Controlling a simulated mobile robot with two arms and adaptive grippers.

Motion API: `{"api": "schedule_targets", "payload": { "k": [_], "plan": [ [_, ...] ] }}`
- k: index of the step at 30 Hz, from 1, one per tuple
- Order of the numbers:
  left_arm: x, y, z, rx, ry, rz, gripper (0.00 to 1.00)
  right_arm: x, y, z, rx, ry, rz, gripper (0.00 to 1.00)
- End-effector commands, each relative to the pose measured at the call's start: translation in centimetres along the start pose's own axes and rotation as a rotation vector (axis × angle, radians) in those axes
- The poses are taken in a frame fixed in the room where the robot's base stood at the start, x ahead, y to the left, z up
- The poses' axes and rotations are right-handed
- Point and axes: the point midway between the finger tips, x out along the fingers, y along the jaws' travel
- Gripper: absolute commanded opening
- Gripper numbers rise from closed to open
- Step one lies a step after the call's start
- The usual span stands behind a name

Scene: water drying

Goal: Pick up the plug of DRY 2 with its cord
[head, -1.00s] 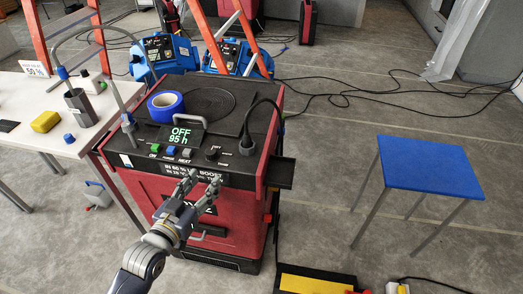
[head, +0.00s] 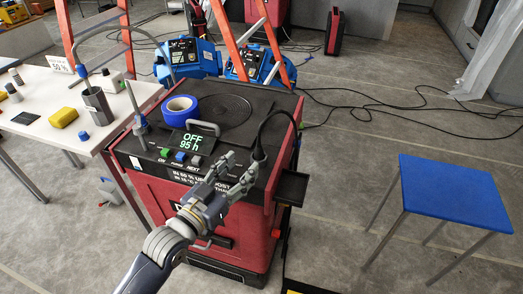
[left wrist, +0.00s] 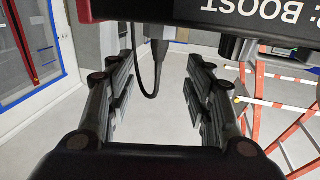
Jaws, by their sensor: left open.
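The red and black dryer (head: 150,205) stands in the middle of the head view, its display (head: 193,143) reading "OFF 95 h". The dark plug (head: 259,153) stands upright at the right end of its top panel, and its black cord (head: 272,116) arches up and back from it. My left gripper (head: 241,166) is open and empty, its fingertips just left of and in front of the plug. In the left wrist view, the plug (left wrist: 158,48) and the looping cord (left wrist: 148,92) show between the spread fingers, beyond the tips. Contact cannot be told. My right gripper is out of view.
A blue tape roll (head: 181,108) and a metal handle (head: 203,126) are on the dryer top. A white table (head: 60,140) is at left, an orange ladder (head: 68,40) behind. A blue stool (head: 447,186) stands right, with free floor between.

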Motion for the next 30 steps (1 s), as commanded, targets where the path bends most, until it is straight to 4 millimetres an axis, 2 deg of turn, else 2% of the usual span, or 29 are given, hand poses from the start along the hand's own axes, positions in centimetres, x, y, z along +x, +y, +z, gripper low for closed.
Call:
{"api": "schedule_targets", "payload": {
  "k": [3,9,14,21,25,30],
  "plan": [
    [2.0,0.0,-0.2,0.000,0.002,0.000,0.47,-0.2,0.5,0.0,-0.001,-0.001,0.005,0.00],
    [4.2,0.0,-0.1,-0.001,0.001,0.000,0.47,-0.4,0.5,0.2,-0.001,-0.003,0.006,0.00],
    [5.1,0.0,-0.1,0.000,0.001,0.000,0.47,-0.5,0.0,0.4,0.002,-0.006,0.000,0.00],
    [8.3,0.0,0.0,-0.002,0.000,0.000,0.47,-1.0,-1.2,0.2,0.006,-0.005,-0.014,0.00],
    [9.3,0.0,0.0,-0.001,0.001,0.000,0.47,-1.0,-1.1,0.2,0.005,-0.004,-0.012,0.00],
    [9.7,-0.1,0.1,0.000,0.000,0.000,0.47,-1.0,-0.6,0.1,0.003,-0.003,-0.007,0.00]
  ]
}}
